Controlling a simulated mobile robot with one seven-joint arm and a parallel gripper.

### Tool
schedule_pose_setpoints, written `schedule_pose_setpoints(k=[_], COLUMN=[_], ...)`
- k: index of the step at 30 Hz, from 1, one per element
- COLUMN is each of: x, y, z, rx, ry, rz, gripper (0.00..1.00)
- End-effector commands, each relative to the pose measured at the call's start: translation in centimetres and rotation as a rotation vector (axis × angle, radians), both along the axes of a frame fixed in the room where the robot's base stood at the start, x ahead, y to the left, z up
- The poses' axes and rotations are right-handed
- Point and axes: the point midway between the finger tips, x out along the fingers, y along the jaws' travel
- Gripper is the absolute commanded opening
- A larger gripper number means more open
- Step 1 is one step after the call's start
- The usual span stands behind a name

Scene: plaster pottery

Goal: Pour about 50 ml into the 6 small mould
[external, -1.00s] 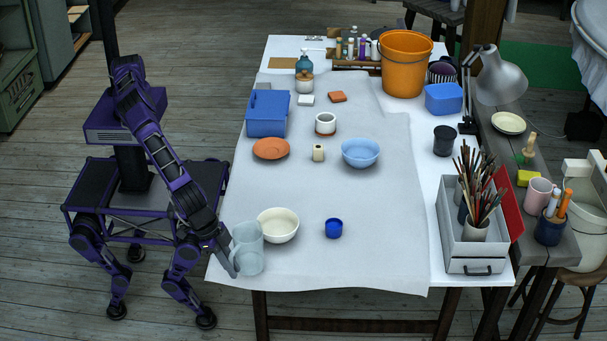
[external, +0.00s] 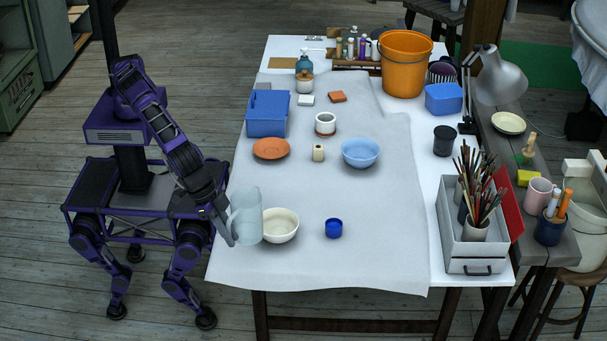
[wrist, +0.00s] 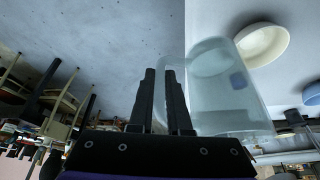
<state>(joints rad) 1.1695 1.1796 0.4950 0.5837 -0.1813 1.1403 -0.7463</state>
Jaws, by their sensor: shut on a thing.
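My gripper (external: 229,232) is shut on the handle of a clear jug (external: 247,213) at the left front of the table. The jug is near upright and looks raised off the cloth, overlapping the left side of the cream bowl (external: 281,226). In the wrist view my fingers (wrist: 163,80) are close together at the handle, beside the jug (wrist: 222,95). Any liquid in it cannot be made out. A small blue cup (external: 333,228), possibly the small mould, stands right of the cream bowl; no number is readable on it.
The cream bowl also shows in the wrist view (wrist: 262,46). Farther back stand a light blue bowl (external: 361,152), an orange dish (external: 271,149) and a small cream piece (external: 318,152). A white box with brushes (external: 474,255) is at the right. The cloth around the blue cup is clear.

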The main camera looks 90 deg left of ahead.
Motion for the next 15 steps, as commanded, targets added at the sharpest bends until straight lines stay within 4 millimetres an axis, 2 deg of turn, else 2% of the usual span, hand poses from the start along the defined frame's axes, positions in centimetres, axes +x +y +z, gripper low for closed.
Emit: schedule_pose_setpoints(k=[10,15], x=[3.8,6.9], y=[3.3,6.4], z=[0.0,0.1], rx=[-0.001,-0.002], ry=[0.000,-0.001], rz=[0.054,0.097], gripper=[0.00,0.00])
